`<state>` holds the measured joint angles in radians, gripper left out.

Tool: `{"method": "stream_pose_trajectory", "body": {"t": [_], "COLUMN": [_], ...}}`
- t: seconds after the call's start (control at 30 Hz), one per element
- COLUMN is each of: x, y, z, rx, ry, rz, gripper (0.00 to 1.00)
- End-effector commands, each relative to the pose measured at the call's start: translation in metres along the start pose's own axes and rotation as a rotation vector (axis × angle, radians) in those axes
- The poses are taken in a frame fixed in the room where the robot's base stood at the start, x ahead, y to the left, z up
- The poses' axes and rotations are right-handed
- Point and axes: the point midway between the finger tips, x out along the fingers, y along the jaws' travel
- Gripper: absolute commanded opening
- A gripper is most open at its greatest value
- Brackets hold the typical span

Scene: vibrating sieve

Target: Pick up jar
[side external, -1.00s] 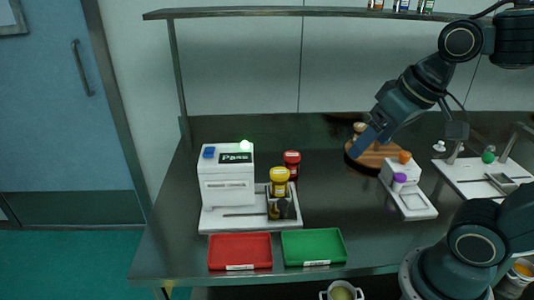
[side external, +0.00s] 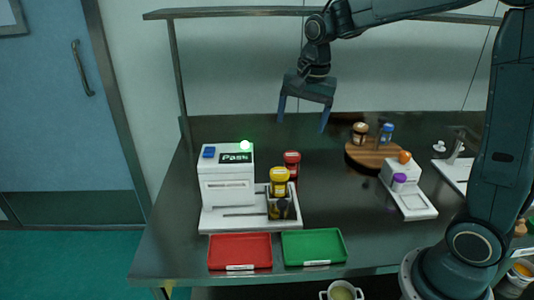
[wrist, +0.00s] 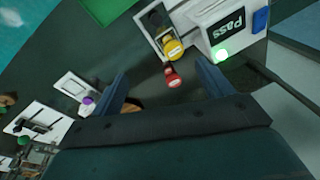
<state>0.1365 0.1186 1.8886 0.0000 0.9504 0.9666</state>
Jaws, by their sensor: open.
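Several jars are in view, and I cannot tell which one the task means. A yellow-lidded jar (side external: 279,180) stands upright at the right end of the white sieve machine (side external: 228,190). A red-lidded jar (side external: 292,160) stands just behind it on the counter. Both lids show from above in the wrist view, yellow (wrist: 173,48) and red (wrist: 172,78). A brown-lidded jar (side external: 360,132) and a blue-topped one (side external: 386,132) stand on a round wooden board (side external: 372,157). My gripper (side external: 302,122) is open and empty, fingers pointing down, above and behind the red-lidded jar, touching nothing.
The machine's screen reads "Pass" beside a lit green lamp (side external: 244,145). A red tray (side external: 240,250) and a green tray (side external: 313,246) lie at the front edge. A white device (side external: 413,203) with purple and orange caps stands right. The middle counter is clear. A shelf (side external: 230,13) crosses above.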

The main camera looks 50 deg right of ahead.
Motion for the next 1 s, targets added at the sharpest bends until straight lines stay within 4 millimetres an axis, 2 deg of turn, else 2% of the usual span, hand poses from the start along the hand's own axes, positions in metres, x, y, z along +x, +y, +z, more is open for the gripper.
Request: {"method": "stream_pose_trajectory", "body": {"t": [0.3,0.6,0.8,1.0], "x": [0.063,0.125,0.147,0.151], "y": [-0.030,-0.044,-0.046,-0.047], "z": [-0.042,-0.073,-0.083,-0.084], "rx": [0.301,0.561,0.649,0.665], "ry": [-0.035,-0.049,-0.051,-0.050], "rz": [0.081,0.153,0.178,0.181], "gripper": [0.79,0.79,0.79,0.79]}}
